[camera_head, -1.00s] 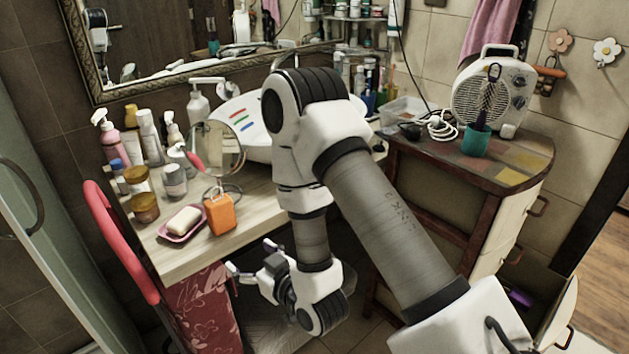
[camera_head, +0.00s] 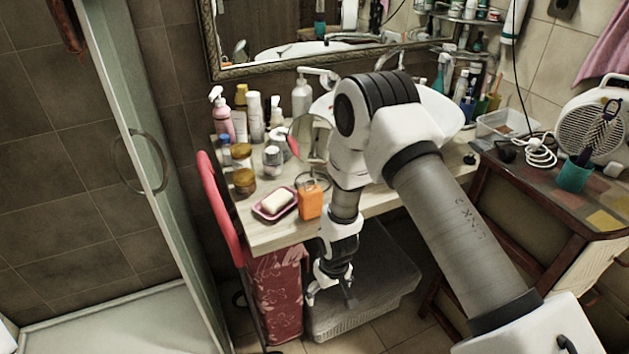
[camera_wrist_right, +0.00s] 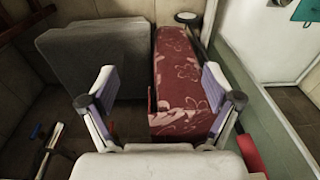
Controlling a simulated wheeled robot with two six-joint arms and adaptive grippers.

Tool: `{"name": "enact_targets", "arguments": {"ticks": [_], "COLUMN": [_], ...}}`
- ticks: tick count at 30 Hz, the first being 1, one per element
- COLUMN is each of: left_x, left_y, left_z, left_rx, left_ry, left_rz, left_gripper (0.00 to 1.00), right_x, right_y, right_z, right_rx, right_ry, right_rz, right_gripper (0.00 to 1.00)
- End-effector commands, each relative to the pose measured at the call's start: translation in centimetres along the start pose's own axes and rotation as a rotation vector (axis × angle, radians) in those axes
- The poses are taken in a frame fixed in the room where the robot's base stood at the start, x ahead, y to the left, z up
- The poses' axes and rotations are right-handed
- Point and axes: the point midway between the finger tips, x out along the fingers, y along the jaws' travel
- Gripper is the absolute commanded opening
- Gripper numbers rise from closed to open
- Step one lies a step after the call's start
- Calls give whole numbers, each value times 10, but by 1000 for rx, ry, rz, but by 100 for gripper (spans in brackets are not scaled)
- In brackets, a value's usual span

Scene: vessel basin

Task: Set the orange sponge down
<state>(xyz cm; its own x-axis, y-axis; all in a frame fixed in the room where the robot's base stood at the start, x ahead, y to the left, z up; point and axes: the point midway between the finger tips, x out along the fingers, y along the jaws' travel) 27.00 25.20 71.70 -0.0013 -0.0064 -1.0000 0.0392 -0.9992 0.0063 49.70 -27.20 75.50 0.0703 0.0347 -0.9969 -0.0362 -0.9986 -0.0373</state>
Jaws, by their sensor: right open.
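The orange sponge (camera_head: 311,199) stands on the wooden counter (camera_head: 275,238) near its front edge, just right of a pink soap dish (camera_head: 262,213) with a white bar of soap (camera_head: 278,201). My right gripper (camera_head: 331,292) hangs in front of the counter, below its top and apart from the sponge. In the right wrist view the fingers of my right gripper (camera_wrist_right: 160,82) are spread wide with nothing between them. The sponge does not show in that view. My left gripper is not in view.
Several bottles and jars and a round mirror (camera_head: 312,140) crowd the counter behind the sponge. A red-patterned cloth (camera_head: 276,290) and a grey box (camera_head: 375,285) are below. A glass shower door (camera_head: 160,210) stands at left, a cabinet (camera_head: 530,205) at right.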

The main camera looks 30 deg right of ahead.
Motion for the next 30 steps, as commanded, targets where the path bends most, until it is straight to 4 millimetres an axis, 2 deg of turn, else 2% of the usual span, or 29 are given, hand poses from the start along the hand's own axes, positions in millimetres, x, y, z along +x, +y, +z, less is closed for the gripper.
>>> {"name": "enact_targets", "arguments": {"ticks": [1, 2, 3, 6, 9, 12, 20, 22, 25, 30], "left_x": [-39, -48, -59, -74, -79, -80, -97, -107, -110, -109], "left_y": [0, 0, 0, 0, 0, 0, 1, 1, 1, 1], "left_z": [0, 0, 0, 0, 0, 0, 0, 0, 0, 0], "left_rx": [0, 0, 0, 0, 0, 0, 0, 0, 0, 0], "left_ry": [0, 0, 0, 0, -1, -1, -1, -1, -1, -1], "left_rz": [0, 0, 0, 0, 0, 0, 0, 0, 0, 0], "left_gripper": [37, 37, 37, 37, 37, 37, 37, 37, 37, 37], "right_x": [-69, -97, -133, -204, -239, -241, -206, -193, -174, -165], "right_y": [5, 8, 14, 25, 31, 34, 33, 33, 33, 34], "right_z": [-55, -80, -109, -155, -173, -177, -175, -174, -175, -176], "right_rx": [1, 1, 3, 10, 17, 19, 17, 18, 18, 17], "right_ry": [32, 39, 46, 54, 54, 50, 46, 45, 48, 50], "right_rz": [3, 7, 13, 28, 36, 39, 39, 39, 39, 39], "right_gripper": [90, 90, 90, 90, 90, 90, 90, 90, 90, 90]}}
